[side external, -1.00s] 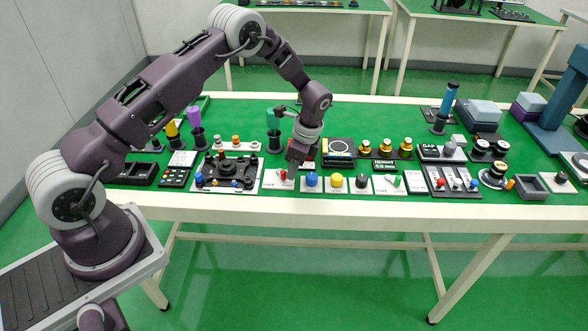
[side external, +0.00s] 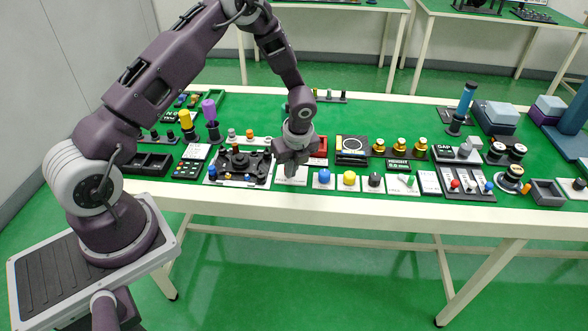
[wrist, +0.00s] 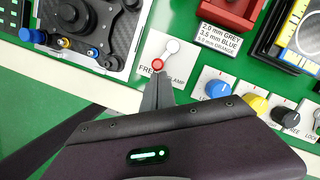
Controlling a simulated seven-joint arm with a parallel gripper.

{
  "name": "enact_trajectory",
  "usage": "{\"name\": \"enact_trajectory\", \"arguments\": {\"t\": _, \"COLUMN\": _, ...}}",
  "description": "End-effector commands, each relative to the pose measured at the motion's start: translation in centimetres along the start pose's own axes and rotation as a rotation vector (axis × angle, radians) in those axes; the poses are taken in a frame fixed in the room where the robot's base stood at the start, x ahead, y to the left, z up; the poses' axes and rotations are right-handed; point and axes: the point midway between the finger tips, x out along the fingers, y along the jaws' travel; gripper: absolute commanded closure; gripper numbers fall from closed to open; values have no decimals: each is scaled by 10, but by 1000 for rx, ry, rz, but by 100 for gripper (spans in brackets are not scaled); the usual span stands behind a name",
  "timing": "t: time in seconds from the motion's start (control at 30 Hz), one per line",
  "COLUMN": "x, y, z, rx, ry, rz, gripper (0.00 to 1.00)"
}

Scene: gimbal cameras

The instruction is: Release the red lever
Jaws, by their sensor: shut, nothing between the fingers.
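The red lever (wrist: 158,65) has a red ball knob and a pale arm running up and right to a round pivot. It sits on a white plate (wrist: 148,52) lettered FREE at the left and, partly covered, what reads as CLAMP at the right. The knob points down and slightly left, between the two words. My gripper (wrist: 160,82) is shut and empty, its fingertips just below the knob; I cannot tell whether they touch it. In the side view my gripper (side external: 290,172) is low over the plate (side external: 297,181) and hides the lever.
A black panel (wrist: 95,30) with round parts and small knobs lies left of the plate. A blue knob (wrist: 216,89), a yellow knob (wrist: 254,104) and a black knob stand to the right. A red tray (wrist: 235,12) is behind, beside a label card (wrist: 218,40).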

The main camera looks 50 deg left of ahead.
Motion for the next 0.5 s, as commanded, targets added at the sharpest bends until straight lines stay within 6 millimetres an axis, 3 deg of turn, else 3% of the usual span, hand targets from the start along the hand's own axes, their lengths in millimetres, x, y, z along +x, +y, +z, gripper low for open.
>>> {"name": "enact_trajectory", "arguments": {"t": 0.5, "x": 2, "y": -14, "z": 6, "rx": -4, "ry": 0, "rz": 0, "gripper": 100}}
